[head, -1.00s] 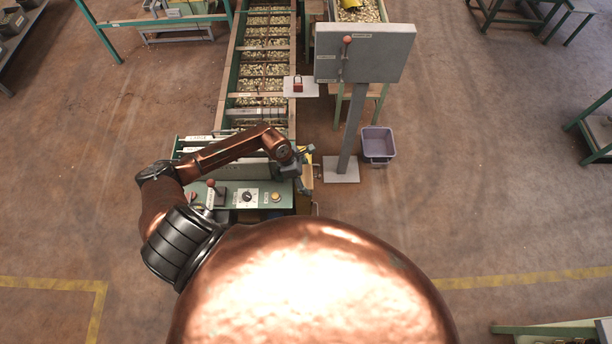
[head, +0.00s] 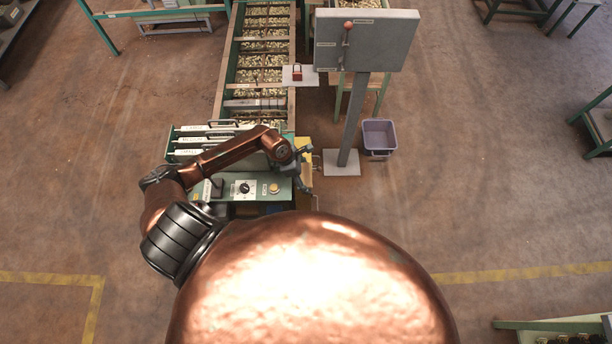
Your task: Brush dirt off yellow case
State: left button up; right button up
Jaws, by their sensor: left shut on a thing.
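A yellow case (head: 305,142) shows as a narrow strip at the right end of the green control unit, partly hidden by my left arm. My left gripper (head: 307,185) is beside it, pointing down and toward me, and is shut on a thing. That thing is too small and hidden to name. I cannot tell whether it touches the yellow case. No brush or dirt can be made out. My right gripper is not in view.
The green control panel (head: 260,189) with a dial lies under my left arm. A long hopper (head: 230,62) of nuts runs behind it. A grey board on a post (head: 352,125) and a purple bin (head: 380,132) stand to the right.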

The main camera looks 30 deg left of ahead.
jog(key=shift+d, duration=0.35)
pick_arm(q)
jog(key=shift+f+b, duration=0.3)
jog(key=shift+f, duration=0.05)
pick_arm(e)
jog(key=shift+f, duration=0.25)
pick_arm(q)
jog(key=shift+f+b, duration=0.5)
jog(key=shift+f, duration=0.05)
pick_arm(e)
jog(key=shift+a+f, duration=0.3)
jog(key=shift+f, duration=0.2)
pick_arm(q)
jog(key=shift+w, duration=0.1)
